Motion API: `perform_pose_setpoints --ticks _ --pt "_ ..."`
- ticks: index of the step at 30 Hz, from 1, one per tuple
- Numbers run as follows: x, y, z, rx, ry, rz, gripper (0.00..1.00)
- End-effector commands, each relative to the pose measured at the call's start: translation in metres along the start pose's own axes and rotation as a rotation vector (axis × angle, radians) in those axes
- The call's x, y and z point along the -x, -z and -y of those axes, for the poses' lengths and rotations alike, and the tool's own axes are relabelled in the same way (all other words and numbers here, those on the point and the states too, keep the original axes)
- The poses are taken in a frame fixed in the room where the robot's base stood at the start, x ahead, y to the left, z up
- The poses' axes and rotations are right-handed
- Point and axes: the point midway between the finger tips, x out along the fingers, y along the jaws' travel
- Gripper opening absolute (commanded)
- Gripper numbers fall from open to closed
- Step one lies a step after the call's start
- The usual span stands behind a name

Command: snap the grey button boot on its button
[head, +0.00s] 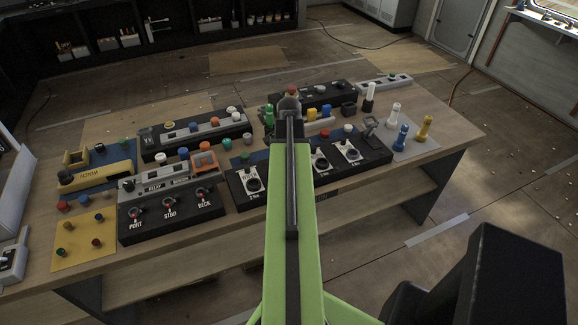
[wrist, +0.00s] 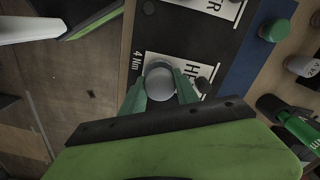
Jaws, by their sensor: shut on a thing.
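My gripper (wrist: 160,90) shows in the wrist view with its two green fingers closed on the grey button boot (wrist: 160,82), a smooth rounded cap.
A black box with toggles marked PORT and STBD (head: 170,218) stands left of my arm. A yellow board (head: 84,240) lies further left. Blue (head: 402,138) and yellow (head: 424,128) pegs stand at the right. The wooden front edge (head: 220,248) of the table is clear.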

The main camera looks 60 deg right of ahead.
Motion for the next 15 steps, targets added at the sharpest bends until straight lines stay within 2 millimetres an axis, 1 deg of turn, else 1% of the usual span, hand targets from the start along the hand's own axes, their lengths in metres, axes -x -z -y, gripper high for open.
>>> perform_pose_setpoints --ticks 4,10,11,15 --pt "-0.0049 0.0 0.0 0.0 0.0 0.0 0.0" --pt "-0.0036 0.0 -0.0001 0.0 0.0 0.0 0.0" --pt "-0.0036 0.0 -0.0001 0.0 0.0 0.0 0.38" --pt "-0.0036 0.0001 -0.0001 0.0 0.0 0.0 0.56"
